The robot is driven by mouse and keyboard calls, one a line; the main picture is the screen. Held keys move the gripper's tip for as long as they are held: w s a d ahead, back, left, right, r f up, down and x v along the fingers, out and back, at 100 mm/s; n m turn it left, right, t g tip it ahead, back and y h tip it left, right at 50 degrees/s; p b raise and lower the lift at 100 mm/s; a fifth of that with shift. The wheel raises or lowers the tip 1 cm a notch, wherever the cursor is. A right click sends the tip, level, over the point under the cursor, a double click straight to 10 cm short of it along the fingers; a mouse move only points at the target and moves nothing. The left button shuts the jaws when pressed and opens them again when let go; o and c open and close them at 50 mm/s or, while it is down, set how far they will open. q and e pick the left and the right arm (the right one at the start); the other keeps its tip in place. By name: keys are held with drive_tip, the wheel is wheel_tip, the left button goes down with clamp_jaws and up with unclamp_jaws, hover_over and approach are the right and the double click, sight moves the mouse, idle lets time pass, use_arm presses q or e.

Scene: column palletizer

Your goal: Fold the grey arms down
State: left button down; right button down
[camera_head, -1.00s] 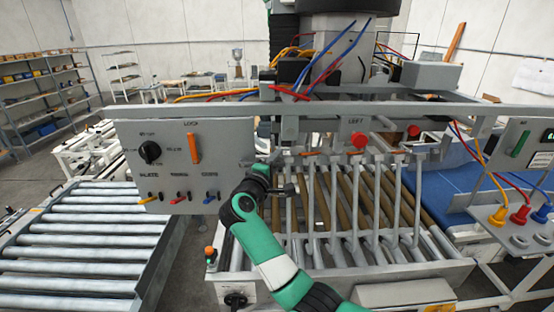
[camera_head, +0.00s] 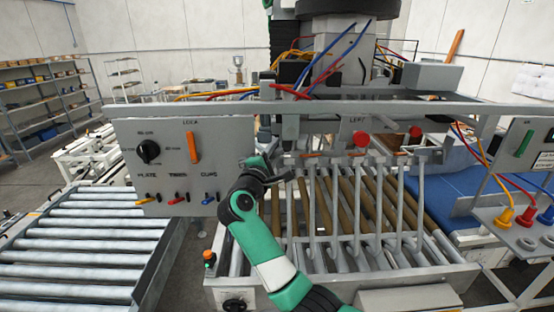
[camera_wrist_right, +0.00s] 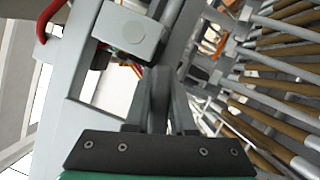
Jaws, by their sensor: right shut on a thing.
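Several grey arms (camera_head: 357,205) hang from the grey crossbar below the palletizer head, in front of the brown and grey rollers. My right gripper (camera_head: 287,179) is at the left end of this row, just below the crossbar. In the right wrist view its fingers (camera_wrist_right: 159,110) are close together on a thin grey piece, which looks like one of the grey arms; the fingers hide most of it. My left gripper is not in view.
A control panel (camera_head: 160,145) with a black knob and orange lever stands close left of my right wrist. A long grey rail (camera_head: 330,109) crosses above. A roller conveyor (camera_head: 85,235) lies left, a blue belt (camera_head: 490,185) right.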

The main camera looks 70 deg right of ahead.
drive_tip(key=shift+w+a+r+n+t+h, duration=0.15)
drive_tip(key=shift+w+r+n+t+h, duration=0.15)
drive_tip(key=shift+r+n, duration=0.45)
drive_tip(key=shift+w+a+r+n+t+h, duration=0.25)
drive_tip(key=shift+r+n, duration=0.2)
drive_tip(key=shift+n, duration=0.6)
drive_tip(key=shift+d, duration=0.1)
drive_tip(key=c, duration=0.8)
unclamp_jaws()
drive_tip(key=shift+o, duration=0.2)
drive_tip(key=b+v, duration=0.3)
drive_tip(key=v, duration=0.8)
drive_tip(key=shift+a+b, duration=0.3)
drive_tip(key=shift+a, duration=0.05)
